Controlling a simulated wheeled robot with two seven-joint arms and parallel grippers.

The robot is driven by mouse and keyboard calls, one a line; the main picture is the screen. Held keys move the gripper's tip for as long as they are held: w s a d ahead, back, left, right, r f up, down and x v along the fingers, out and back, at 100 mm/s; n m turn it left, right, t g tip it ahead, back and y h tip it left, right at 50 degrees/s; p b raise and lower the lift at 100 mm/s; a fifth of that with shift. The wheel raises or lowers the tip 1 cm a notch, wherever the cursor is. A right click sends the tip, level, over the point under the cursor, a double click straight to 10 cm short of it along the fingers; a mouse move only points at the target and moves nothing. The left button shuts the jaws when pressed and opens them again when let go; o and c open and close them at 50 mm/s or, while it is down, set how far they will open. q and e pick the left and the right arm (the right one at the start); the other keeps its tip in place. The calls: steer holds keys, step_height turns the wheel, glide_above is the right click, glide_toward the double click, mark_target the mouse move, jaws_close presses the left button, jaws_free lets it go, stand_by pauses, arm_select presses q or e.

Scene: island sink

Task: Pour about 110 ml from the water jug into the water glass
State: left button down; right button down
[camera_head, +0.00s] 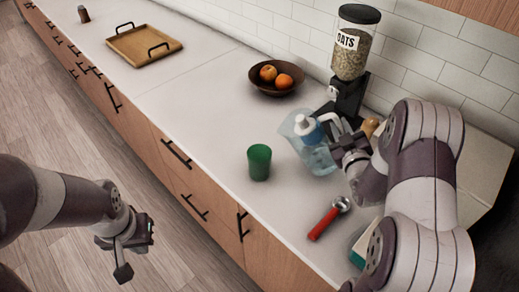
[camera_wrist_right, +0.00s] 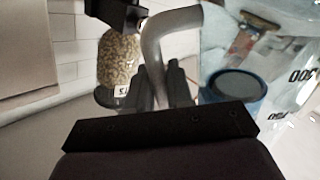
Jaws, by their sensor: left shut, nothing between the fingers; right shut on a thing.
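The water jug (camera_head: 318,158) is clear and bluish, with a grey handle (camera_wrist_right: 155,60) and dark volume marks in the right wrist view. My right gripper (camera_head: 343,146) is shut on the handle, from the jug's right side. The jug appears to lean left; I cannot tell whether its base touches the counter. A green glass (camera_head: 259,162) stands upright on the counter, left of the jug and apart from it. It is the only drinking vessel I see; its contents are hidden. My left gripper (camera_head: 135,250) is shut and empty, over the floor beside the counter.
A fruit bowl (camera_head: 276,79) and an oats dispenser (camera_head: 351,55) stand behind the jug. A red-handled tool (camera_head: 324,223) lies in front, near the counter edge. A wooden tray (camera_head: 144,45) sits far left. The white counter (camera_head: 195,95) between tray and glass is clear.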

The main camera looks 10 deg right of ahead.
steer(key=shift+w+a+r+n+p, duration=0.15)
steer(key=shift+a+r+n+p, duration=0.3)
steer(key=shift+a+n, duration=0.2)
steer(key=shift+a+r+n, duration=0.25)
steer(key=shift+a+n, duration=0.2)
steer(key=shift+n, duration=0.1)
steer(key=shift+w+a+r+n+p, duration=0.15)
steer(key=shift+a+n+p, duration=0.15)
steer(key=shift+n+p, duration=0.25)
steer(key=shift+s+a+r+n+p, duration=0.1)
steer(key=shift+a+n+p, duration=0.2)
steer(key=shift+n, duration=0.35)
steer(key=shift+w+a+r+n+h+p, duration=0.1)
steer(key=shift+a+r+n+h+p, duration=0.2)
steer(key=shift+r+p, duration=0.45)
steer(key=shift+w+a+r+n+p, duration=0.1)
steer(key=shift+a+r+n+p, duration=0.75)
steer(key=shift+r+n+p, duration=0.3)
steer(key=shift+a+r+p, duration=0.15)
steer(key=shift+a+p, duration=0.05)
steer(key=shift+p, duration=0.2)
steer(key=shift+a, duration=0.1)
steer(key=shift+w+a+r+n+g+p, duration=0.2)
steer(key=shift+a+r+n, duration=0.25)
steer(key=shift+a, duration=0.25)
steer(key=shift+w+a+r+n+g+p, duration=0.15)
steer(key=shift+a+r+n, duration=0.25)
steer(key=shift+a, duration=0.25)
steer(key=shift+s+a, duration=0.1)
steer(key=shift+a, duration=0.05)
